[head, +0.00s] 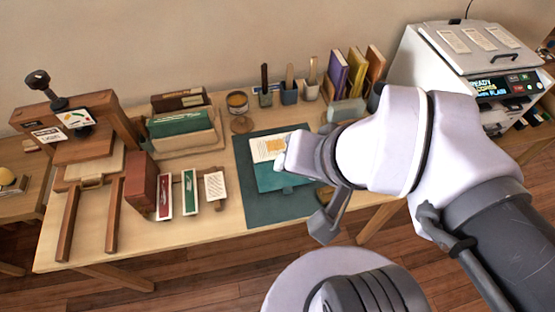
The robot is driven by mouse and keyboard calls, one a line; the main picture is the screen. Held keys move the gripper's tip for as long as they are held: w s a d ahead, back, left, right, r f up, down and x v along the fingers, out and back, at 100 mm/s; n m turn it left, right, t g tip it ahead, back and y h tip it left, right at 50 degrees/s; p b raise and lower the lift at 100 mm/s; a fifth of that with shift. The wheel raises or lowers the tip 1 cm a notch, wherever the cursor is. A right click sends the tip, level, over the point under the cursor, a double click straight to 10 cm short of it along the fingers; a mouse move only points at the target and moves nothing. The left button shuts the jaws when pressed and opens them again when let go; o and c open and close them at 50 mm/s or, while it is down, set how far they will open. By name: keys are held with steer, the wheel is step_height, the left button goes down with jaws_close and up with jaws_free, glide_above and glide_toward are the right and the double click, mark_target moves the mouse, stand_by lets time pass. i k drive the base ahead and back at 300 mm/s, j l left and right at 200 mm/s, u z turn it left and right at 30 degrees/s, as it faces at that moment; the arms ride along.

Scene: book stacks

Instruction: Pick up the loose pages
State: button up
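The loose pages (268,147), cream with a printed patch, lie at the top of a teal book or folder (283,178). This rests on a dark green mat (258,210) in the middle of the table. My gripper (287,158) is over the right side of the pages and hides part of them. My arm comes in from the right. My own wrist hides the fingers, so I cannot tell whether they are open or touching the pages.
A wooden press (85,145) stands at the left of the table (110,262). Several books stand beside it, with a brush tin (237,103) and tool cups (289,92) behind the mat. Upright books (355,70) and a white machine (440,65) are at the right.

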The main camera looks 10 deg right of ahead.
mark_target(214, 182)
steer(key=i+j, duration=0.1)
steer(key=j, duration=0.5)
steer(key=i+j, duration=0.1)
steer(key=j, duration=0.45)
steer(key=i+j, duration=0.15)
steer(key=j, duration=0.45)
steer(key=z, duration=0.05)
